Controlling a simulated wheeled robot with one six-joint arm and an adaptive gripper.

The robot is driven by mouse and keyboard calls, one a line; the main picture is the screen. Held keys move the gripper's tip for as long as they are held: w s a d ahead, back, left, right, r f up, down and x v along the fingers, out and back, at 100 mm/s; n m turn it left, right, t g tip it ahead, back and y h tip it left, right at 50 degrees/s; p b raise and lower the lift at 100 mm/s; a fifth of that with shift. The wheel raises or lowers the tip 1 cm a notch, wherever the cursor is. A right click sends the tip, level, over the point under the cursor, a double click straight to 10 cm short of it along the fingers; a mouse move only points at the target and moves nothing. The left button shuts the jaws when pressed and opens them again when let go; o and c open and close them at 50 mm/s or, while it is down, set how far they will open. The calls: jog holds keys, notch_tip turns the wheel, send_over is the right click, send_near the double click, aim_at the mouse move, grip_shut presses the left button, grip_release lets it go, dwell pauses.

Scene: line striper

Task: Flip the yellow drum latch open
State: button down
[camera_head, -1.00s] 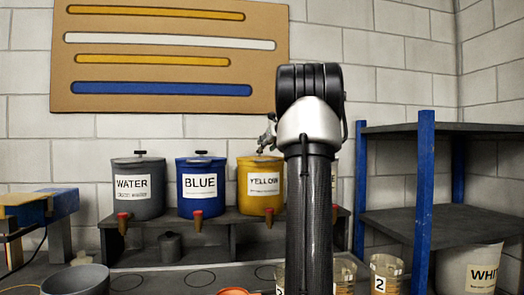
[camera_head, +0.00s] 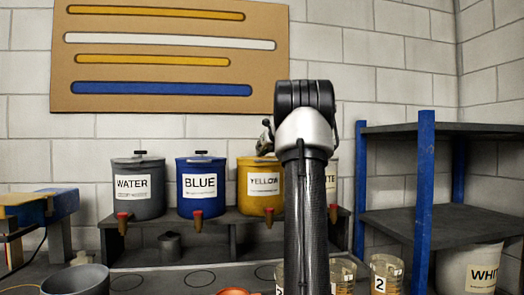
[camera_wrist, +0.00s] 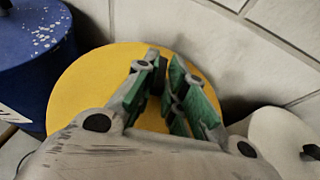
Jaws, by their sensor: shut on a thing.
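The yellow drum (camera_head: 247,182) stands on the dark shelf between the blue drum and my arm, which covers its right side. In the wrist view its round yellow lid (camera_wrist: 85,88) lies under my gripper (camera_wrist: 163,80). My gripper is at the far part of the lid, its green-padded fingers close together and shut on the latch. The latch itself is mostly hidden by the fingers, so its angle cannot be told. In the head view my gripper (camera_head: 265,140) shows just above the drum's top, partly behind my arm.
The blue drum (camera_head: 187,205) and water drum (camera_head: 150,205) stand to the left. A white lid (camera_wrist: 275,135) is close on the right in the wrist view. The block wall (camera_wrist: 255,60) is close behind. A blue-posted shelf (camera_head: 424,180) stands right.

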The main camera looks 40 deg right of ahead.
jog(key=shift+a+m+h, duration=0.2)
jog(key=shift+m+h, duration=0.2)
jog(key=shift+w+m+g+h, duration=0.1)
jog(key=shift+m+g+h, duration=0.6)
jog(key=shift+m+h, duration=0.45)
jog(key=shift+a, duration=0.1)
jog(key=c, duration=1.5)
grip_release()
jog(key=v, duration=1.2)
